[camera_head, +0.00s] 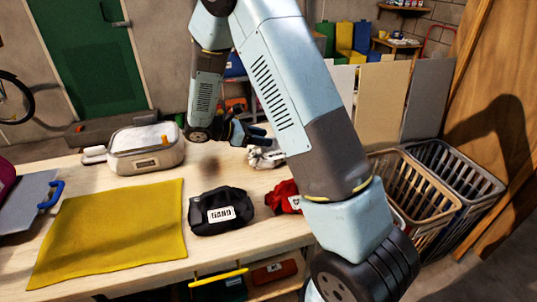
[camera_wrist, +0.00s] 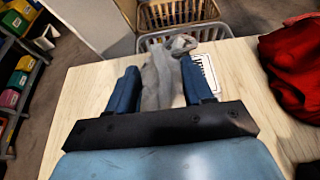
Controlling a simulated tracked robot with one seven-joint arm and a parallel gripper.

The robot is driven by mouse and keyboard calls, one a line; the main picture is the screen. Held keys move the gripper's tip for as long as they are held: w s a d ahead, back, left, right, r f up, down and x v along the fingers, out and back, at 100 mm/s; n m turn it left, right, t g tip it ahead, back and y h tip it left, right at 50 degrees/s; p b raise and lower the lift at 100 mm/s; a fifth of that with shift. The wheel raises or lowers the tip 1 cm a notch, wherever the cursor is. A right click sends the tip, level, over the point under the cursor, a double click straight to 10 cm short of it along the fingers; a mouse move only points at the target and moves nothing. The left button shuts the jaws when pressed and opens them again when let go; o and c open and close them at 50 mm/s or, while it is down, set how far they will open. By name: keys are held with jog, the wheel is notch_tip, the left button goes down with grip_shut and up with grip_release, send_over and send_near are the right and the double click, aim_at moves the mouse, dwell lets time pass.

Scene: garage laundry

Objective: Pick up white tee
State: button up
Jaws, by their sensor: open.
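The white tee (camera_head: 266,157) is a crumpled pale cloth on the wooden table, partly hidden behind my arm in the head view. In the wrist view the tee (camera_wrist: 163,80) looks grey-white and shows between the two blue fingers of my gripper (camera_wrist: 165,88). A white label with dark print lies at its right side. My gripper (camera_head: 252,136) is open in the head view, beside and just above the tee. I cannot tell whether the fingers touch the cloth.
A red cloth (camera_head: 284,197) and a black bundle labelled SAND (camera_head: 221,212) lie nearer on the table. Laundry baskets (camera_head: 411,193) stand off the table's right edge.

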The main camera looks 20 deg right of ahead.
jog(key=shift+x, duration=0.95)
jog(key=shift+c, duration=0.4)
grip_shut()
